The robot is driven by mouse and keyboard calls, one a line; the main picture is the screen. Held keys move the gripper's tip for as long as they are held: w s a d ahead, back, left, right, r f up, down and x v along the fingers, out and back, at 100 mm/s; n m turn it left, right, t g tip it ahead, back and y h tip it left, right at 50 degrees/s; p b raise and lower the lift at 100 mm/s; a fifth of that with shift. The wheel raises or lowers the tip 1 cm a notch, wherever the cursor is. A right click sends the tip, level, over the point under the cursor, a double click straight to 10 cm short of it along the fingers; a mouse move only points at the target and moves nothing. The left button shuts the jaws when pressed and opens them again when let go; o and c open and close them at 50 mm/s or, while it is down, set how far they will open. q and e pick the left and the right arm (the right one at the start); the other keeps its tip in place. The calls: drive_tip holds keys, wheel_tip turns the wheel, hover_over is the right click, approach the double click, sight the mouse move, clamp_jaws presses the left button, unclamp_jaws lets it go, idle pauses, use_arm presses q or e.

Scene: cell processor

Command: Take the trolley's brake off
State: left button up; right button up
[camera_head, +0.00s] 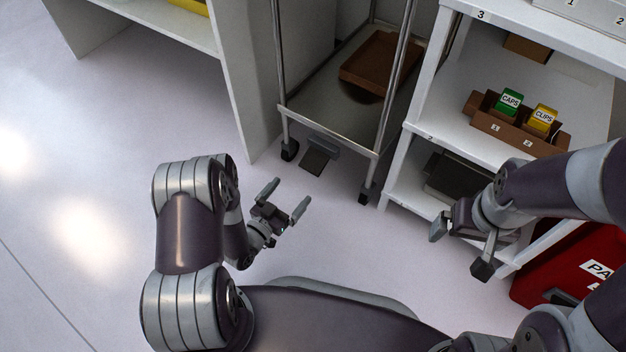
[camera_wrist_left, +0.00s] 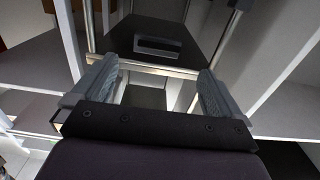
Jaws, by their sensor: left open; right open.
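The trolley (camera_head: 335,112) is a metal-posted frame with a low deck, standing between a pale cabinet and a white shelf rack. At its front foot a dark flat pedal (camera_head: 315,161) with a grey bar above it sticks out near the floor, beside the left caster (camera_head: 289,150). My left gripper (camera_head: 285,198) is open and empty, in front of the pedal and apart from it. In the left wrist view its open fingers (camera_wrist_left: 156,90) frame the area below the trolley's metal front edge (camera_wrist_left: 150,65). My right gripper (camera_head: 460,248) is open and empty by the rack.
A brown tray (camera_head: 372,66) lies on the trolley deck. The white rack (camera_head: 455,128) at right holds a brown box with caps and clips cartons. A red bin (camera_head: 535,283) stands at lower right. The floor (camera_head: 90,200) at left is clear.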

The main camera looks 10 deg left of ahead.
sight(314, 161)
use_arm(q)
drive_tip(key=b+x, duration=0.5)
drive_tip(key=x, duration=0.6)
drive_tip(key=shift+f+b, duration=0.1)
drive_tip(key=shift+b, duration=0.3)
drive_tip(key=shift+w+d+r, duration=0.2)
drive_tip(key=shift+w, duration=0.35)
drive_tip(key=c, duration=1.4)
drive_tip(key=r+g+p, duration=0.1)
drive_tip(key=p, duration=0.3)
drive_tip(key=r+g+y+p, duration=0.1)
drive_tip(key=g+p, duration=0.1)
drive_tip(key=p, duration=0.2)
drive_tip(key=shift+s+r+g, duration=0.2)
drive_tip(key=shift+r+g, duration=0.1)
drive_tip(key=shift+a+f+g+y+p, duration=0.1)
drive_tip(key=shift+g+y+p, duration=0.2)
drive_tip(key=shift+p, duration=0.1)
drive_tip(key=shift+f, duration=0.25)
